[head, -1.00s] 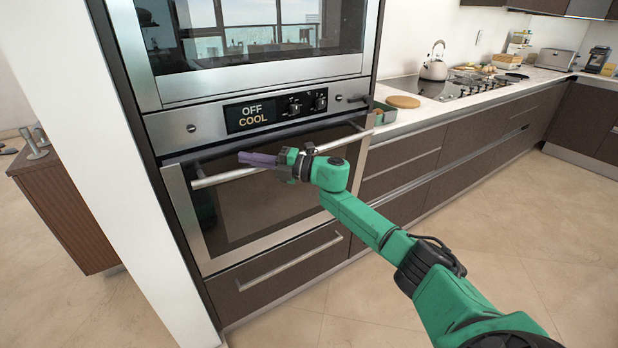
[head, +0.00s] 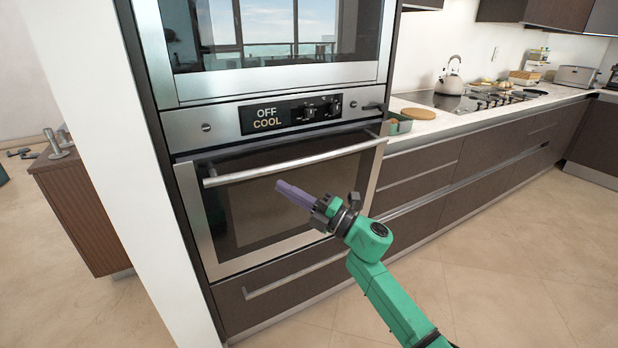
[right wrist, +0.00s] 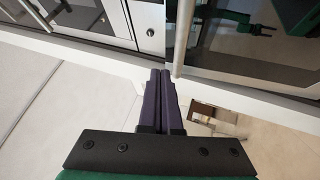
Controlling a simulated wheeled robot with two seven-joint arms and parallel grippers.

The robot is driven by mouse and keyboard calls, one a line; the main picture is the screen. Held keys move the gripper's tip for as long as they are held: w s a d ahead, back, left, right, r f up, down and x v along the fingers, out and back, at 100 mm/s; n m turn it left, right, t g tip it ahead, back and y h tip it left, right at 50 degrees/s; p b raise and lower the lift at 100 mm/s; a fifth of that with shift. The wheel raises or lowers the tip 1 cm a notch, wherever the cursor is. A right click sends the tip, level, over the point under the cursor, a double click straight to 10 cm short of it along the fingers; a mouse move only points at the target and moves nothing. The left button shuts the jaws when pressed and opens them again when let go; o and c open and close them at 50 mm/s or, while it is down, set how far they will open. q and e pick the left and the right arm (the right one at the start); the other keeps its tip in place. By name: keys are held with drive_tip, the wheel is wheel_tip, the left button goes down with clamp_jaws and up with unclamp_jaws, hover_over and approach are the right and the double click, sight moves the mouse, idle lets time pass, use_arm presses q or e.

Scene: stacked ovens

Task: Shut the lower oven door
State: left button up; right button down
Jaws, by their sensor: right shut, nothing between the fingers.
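The lower oven door (head: 275,200) has a dark glass pane in a steel frame and a long bar handle (head: 290,163) across its top. In the head view it stands upright and looks level with the oven front; a small gap cannot be ruled out. My right gripper (head: 281,188) has its purple fingers together, empty, in front of the glass just below the handle. In the right wrist view the shut fingers (right wrist: 161,74) point at the oven front, with the handle (right wrist: 181,38) and the reflecting door glass (right wrist: 235,45) ahead. My left gripper is not seen.
The upper oven (head: 280,75) and the control panel (head: 285,112), reading OFF and COOL, are above the door. A drawer (head: 290,280) lies below it. A counter (head: 440,122) with a hob and kettle runs right. Open floor lies in front.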

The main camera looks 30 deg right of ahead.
drive_tip(key=s+d+f+m+t+h+b, duration=0.1)
drive_tip(key=s+d+f+m+t+h, duration=0.1)
drive_tip(key=s+d+f+m+h, duration=0.25)
drive_tip(key=s+d+f+m+t+h, duration=0.1)
drive_tip(key=s+d+m+h, duration=0.15)
drive_tip(key=d+h, duration=0.35)
drive_tip(key=h+p, duration=0.1)
drive_tip(key=p, duration=0.1)
approach(306, 163)
drive_tip(key=x, duration=0.6)
drive_tip(key=shift+w, duration=0.4)
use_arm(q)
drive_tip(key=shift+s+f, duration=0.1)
